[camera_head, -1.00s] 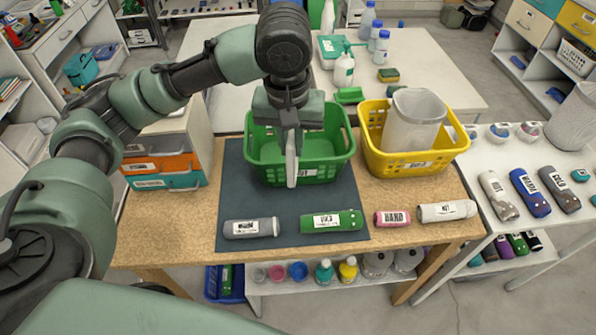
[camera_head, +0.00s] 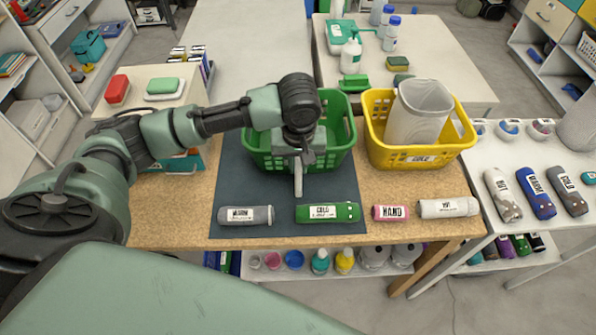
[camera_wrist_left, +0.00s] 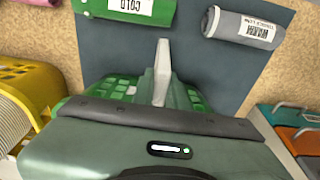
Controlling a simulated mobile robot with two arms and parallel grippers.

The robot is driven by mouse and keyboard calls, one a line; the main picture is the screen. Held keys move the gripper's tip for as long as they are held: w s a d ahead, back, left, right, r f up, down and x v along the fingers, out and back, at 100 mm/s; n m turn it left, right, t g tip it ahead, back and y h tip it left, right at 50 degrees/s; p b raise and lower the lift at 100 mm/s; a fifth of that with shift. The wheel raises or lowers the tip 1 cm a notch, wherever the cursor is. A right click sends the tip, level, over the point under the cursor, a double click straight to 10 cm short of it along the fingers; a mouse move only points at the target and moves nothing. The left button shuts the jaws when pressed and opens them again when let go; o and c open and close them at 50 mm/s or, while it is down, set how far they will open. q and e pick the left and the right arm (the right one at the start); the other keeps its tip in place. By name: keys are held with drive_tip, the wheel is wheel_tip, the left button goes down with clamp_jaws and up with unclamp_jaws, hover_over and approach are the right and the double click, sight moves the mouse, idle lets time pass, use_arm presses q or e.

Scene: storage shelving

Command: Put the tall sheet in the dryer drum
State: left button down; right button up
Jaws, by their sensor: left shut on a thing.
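My left gripper (camera_head: 298,160) is shut on a thin pale sheet (camera_head: 298,181), seen almost edge-on and pointing down. The sheet also shows in the wrist view (camera_wrist_left: 162,72). In the head view, gripper and sheet are in front of the near side of the green basket (camera_head: 262,160), over the dark mat (camera_head: 232,185). I cannot tell the sheet's height above the mat. I cannot pick out a dryer drum for certain. A white cylindrical bin (camera_head: 418,115) stands in the yellow basket (camera_head: 420,155). My right gripper is not in view.
Grey WARM roll (camera_head: 245,215) and green COLD roll (camera_head: 328,212) lie along the mat's near edge. A pink HAND roll (camera_head: 390,212) and white HOT roll (camera_head: 447,208) lie to the right. A white table (camera_head: 510,225) with more rolls stands at right.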

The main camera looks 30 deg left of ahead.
use_arm(q)
drive_tip(key=shift+f, duration=1.65)
drive_tip(key=c, duration=1.4)
unclamp_jaws()
drive_tip(key=shift+f, duration=0.1)
